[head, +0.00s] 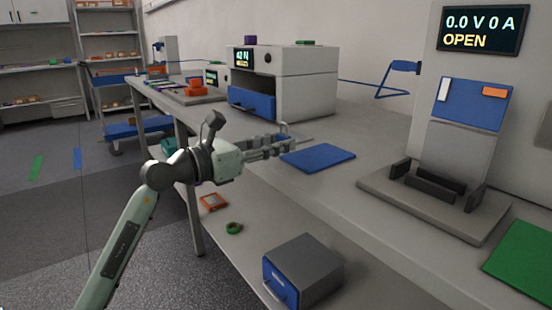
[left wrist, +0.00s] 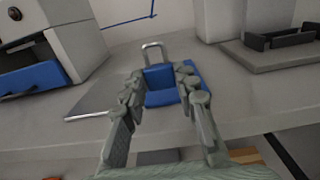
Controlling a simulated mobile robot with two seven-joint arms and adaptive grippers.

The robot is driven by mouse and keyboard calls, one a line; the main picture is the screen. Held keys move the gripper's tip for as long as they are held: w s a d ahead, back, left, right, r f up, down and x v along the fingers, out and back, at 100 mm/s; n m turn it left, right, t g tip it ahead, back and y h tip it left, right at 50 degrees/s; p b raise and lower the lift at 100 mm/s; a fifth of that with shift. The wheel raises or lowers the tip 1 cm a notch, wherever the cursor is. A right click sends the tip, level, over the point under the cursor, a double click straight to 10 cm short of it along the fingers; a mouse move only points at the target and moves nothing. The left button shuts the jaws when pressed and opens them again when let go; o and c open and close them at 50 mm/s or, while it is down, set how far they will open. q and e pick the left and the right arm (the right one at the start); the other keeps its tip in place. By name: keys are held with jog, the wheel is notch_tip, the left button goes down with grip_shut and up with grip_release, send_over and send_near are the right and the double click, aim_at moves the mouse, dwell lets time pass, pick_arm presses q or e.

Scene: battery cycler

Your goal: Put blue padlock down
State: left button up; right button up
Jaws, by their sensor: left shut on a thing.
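My left gripper (head: 282,145) reaches in from the left, over the front edge of the bench (head: 345,185). It is shut on the blue padlock (left wrist: 160,77), whose grey shackle (left wrist: 154,48) stands up beyond the fingertips in the left wrist view. In the head view the fingers hide most of the padlock, and only its shackle (head: 284,127) shows clearly. A flat blue mat (head: 318,158) lies on the bench just right of the fingertips. In the left wrist view the mat (left wrist: 198,82) shows behind the padlock. I cannot tell whether the padlock touches the bench. My right gripper is not in view.
A cycler box with a blue drawer (head: 252,104) stands behind the gripper. To the right is a fixture (head: 430,205) with dark rails under a display reading "OPEN" (head: 483,30). A green mat (head: 522,258) lies at far right. The lower shelf holds a grey box (head: 310,262).

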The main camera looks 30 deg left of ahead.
aim_at(276, 169)
pick_arm(q)
notch_tip(276, 169, down, 3)
jog(key=shift+f, duration=0.4)
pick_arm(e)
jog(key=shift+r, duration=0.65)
pick_arm(q)
jog(key=shift+f+b, duration=0.1)
jog(key=shift+b, duration=0.2)
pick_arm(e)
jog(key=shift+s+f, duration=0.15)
pick_arm(q)
jog(key=shift+f, duration=0.1)
jog(key=o, duration=1)
jog(key=shift+c, duration=0.2)
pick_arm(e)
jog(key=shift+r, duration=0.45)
